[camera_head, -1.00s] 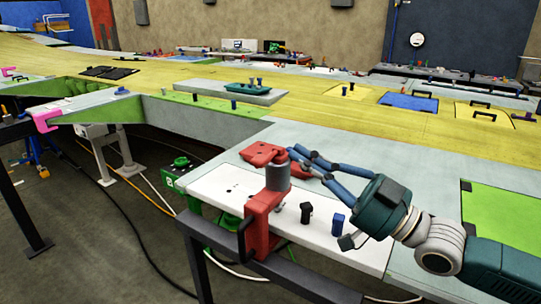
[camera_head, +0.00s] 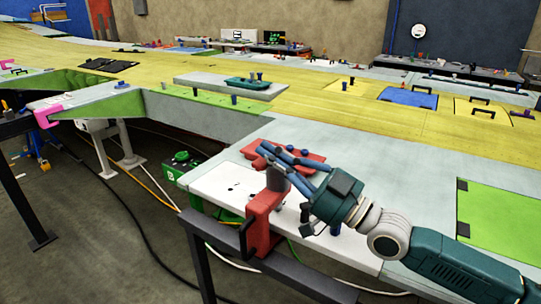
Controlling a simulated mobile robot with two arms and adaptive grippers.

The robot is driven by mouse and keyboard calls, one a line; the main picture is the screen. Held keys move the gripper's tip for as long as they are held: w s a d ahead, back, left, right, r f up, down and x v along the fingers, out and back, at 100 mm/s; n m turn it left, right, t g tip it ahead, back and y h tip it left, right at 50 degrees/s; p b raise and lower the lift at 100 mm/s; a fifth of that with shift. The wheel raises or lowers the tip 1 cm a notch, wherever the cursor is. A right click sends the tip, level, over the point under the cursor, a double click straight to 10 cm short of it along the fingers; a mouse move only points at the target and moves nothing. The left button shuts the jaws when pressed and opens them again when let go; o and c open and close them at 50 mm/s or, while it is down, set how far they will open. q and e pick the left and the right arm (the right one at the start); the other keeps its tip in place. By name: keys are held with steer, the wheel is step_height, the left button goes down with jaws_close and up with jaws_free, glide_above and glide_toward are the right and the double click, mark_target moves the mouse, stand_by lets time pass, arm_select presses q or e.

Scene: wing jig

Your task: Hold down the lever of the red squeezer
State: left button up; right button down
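The red squeezer (camera_head: 262,222) stands upright at the front edge of the white panel, with a grey cylindrical part (camera_head: 278,179) at its top. My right gripper (camera_head: 268,150) reaches in from the right, its blue fingers lying over the top of the squeezer. The fingers run close together, and I cannot tell whether they touch the lever or how far they are apart. The lever itself is mostly hidden behind the fingers. A red flat part (camera_head: 307,160) shows behind the fingers. My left gripper is not in view.
The white panel (camera_head: 215,184) lies under the squeezer, bordered by a dark rail (camera_head: 290,268) in front. A green panel (camera_head: 498,212) lies to the right. The grey surface (camera_head: 400,150) behind the gripper is clear. A green box (camera_head: 182,165) stands below at left.

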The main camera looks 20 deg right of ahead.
mark_target(261, 170)
steer(key=shift+s+d+f, duration=0.1)
steer(key=shift+f, duration=0.6)
step_height(261, 170, down, 2)
steer(key=n+b, duration=0.1)
steer(key=b, duration=0.1)
steer(key=n+g+y+b, duration=0.1)
steer(key=n+b, duration=0.1)
steer(key=b, duration=0.1)
steer(key=shift+s+f+n, duration=0.1)
steer(key=shift+f+n, duration=0.1)
steer(key=shift+n, duration=0.1)
steer(key=shift+f+n+b, duration=0.25)
steer(key=shift+n+b, duration=0.05)
steer(key=shift+b, duration=0.3)
steer(key=shift+f, duration=0.2)
steer(key=shift+a+f, duration=0.15)
steer(key=shift+a, duration=0.05)
stand_by(0.4)
